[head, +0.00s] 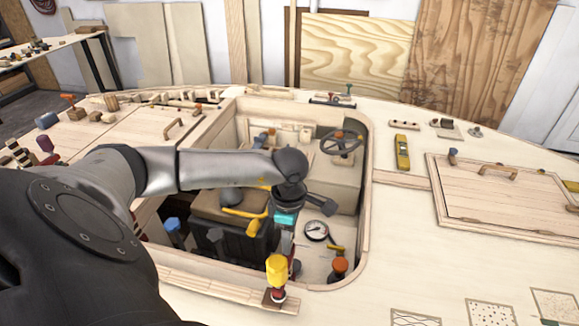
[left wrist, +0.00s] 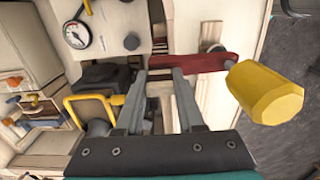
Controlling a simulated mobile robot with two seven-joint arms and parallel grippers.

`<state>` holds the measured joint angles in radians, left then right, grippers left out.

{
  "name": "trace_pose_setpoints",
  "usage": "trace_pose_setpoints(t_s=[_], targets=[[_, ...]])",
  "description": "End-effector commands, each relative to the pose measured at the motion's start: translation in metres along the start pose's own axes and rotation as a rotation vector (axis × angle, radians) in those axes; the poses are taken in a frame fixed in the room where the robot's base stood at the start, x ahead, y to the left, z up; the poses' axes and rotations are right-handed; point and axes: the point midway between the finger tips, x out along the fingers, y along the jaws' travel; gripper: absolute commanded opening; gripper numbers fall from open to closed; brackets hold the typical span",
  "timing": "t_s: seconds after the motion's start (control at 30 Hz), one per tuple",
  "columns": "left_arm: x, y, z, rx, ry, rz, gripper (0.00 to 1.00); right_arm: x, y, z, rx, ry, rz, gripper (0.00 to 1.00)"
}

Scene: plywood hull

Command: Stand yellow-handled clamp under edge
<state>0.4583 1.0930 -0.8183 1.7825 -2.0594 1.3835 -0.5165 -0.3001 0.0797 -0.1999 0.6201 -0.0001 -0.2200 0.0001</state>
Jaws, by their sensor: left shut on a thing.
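The yellow-handled clamp has a yellow handle (head: 276,268) and a red body. In the head view it is upright at the near edge of the cockpit opening (head: 225,284). In the left wrist view its red bar (left wrist: 208,62) runs sideways past my fingertips, and the yellow handle (left wrist: 265,92) is at the right. My left gripper (head: 287,240) reaches down into the opening just behind the handle. Its fingers (left wrist: 160,75) are shut on the clamp's bar. The lower end of the clamp and its exact contact with the edge are hidden. My right gripper is not in view.
An orange-topped clamp (head: 340,265) and a round gauge (head: 316,231) are right of the gripper. Blue-handled tools (head: 174,228) and a dark box with a yellow handle (head: 255,222) are left. A steering wheel (head: 341,142) stands behind. The right deck (head: 400,225) has free room.

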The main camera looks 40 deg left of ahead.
Motion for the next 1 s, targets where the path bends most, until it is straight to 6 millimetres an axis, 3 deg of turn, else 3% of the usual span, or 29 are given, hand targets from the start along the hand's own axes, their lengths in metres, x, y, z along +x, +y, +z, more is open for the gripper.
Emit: trace_pose_setpoints(t_s=[0.4,0.43,0.73,1.0], targets=[[-0.0008,0.0006,-0.0001,0.0,-0.001,0.001,0.0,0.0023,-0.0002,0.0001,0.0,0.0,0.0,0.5],[-0.0008,0.0006,-0.0001,0.0,-0.001,0.001,0.38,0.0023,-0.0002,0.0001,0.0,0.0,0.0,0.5],[-0.0004,0.0004,-0.0002,0.0,0.0,0.0,0.72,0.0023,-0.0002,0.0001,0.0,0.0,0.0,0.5],[-0.0002,-0.0004,-0.0005,0.0,0.001,-0.002,0.72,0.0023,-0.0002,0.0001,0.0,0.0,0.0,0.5]])
